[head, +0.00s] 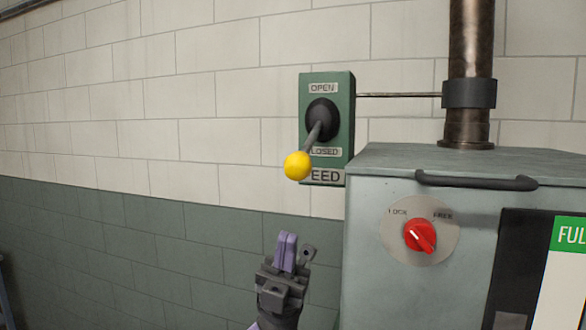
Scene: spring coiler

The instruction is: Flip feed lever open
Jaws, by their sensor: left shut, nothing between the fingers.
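The feed lever (314,135) sticks out from a green box (341,120) on the wall. Its yellow ball knob (298,166) hangs low, beside the CLOSED label; the OPEN label is above the black pivot. The knob covers the start of the FEED label. My left gripper (287,243) points up below the knob, clearly apart from it, with its fingers together and nothing between them. My right gripper is not in view.
A grey cabinet (378,260) with a red rotary knob (420,236) and a dark handle (476,182) stands at the right. A brown vertical pipe (470,40) rises behind its top, with a thin rod (400,95) running to the green box. The space left of the lever is clear.

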